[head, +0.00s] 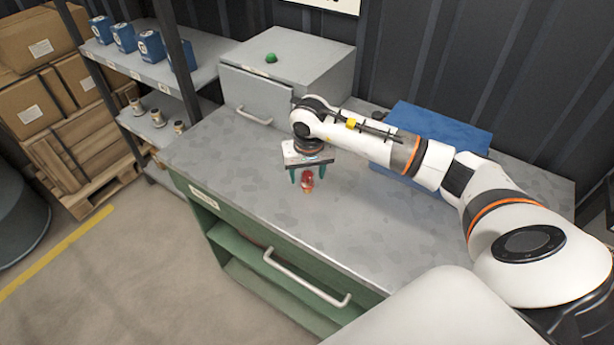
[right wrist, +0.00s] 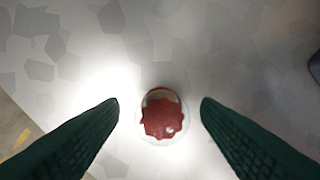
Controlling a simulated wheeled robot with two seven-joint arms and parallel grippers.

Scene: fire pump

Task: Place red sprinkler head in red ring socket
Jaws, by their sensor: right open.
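The red sprinkler head (head: 307,181) stands on the grey metal bench top (head: 370,215), with a toothed red top and a paler rim showing in the right wrist view (right wrist: 161,117). My right gripper (head: 308,178) is open just above it. I cannot make out a red ring socket. My left gripper is not in view.
A grey drawer cabinet (head: 320,70) with a small green dome (head: 271,58) on top stands at the back of the bench. A blue box (head: 440,125) lies behind my right arm. A shelf (head: 205,72) with blue boxes is at left. The front bench top is clear.

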